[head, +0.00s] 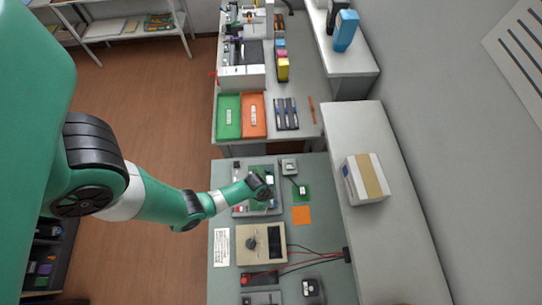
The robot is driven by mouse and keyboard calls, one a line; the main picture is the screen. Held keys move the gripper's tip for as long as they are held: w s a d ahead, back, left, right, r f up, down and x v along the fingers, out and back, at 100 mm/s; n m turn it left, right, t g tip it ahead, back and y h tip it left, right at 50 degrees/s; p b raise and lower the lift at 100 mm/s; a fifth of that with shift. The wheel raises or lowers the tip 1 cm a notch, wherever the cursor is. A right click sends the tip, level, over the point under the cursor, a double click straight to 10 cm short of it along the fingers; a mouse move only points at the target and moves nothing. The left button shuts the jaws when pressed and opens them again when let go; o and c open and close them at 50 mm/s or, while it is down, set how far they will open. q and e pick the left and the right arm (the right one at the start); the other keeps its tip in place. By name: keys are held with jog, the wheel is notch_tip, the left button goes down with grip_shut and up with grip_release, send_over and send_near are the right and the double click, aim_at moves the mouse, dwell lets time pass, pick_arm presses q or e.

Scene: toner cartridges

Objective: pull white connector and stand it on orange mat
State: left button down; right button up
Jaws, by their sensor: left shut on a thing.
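The orange mat (301,215) lies flat and bare on the grey-green bench, right of my left gripper. My left gripper (266,189) points down over a green circuit board (262,203) in a grey tray. It is shut on a small white piece, apparently the white connector (270,180), beside its fingertips at the board. The gripper hides most of this piece, so I cannot tell whether it is still seated. My right gripper is not in view.
A small green square (302,193) with a dark and white part lies behind the mat. A beige meter (261,244) with red and black leads stands in front. A white box (364,180) sits on the right-hand ledge. Green and orange trays (254,133) are farther back.

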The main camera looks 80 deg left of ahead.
aim_at(272, 201)
pick_arm(q)
jog(key=shift+r+p, duration=2.45)
jog(key=shift+r, duration=0.05)
dwell(1.3)
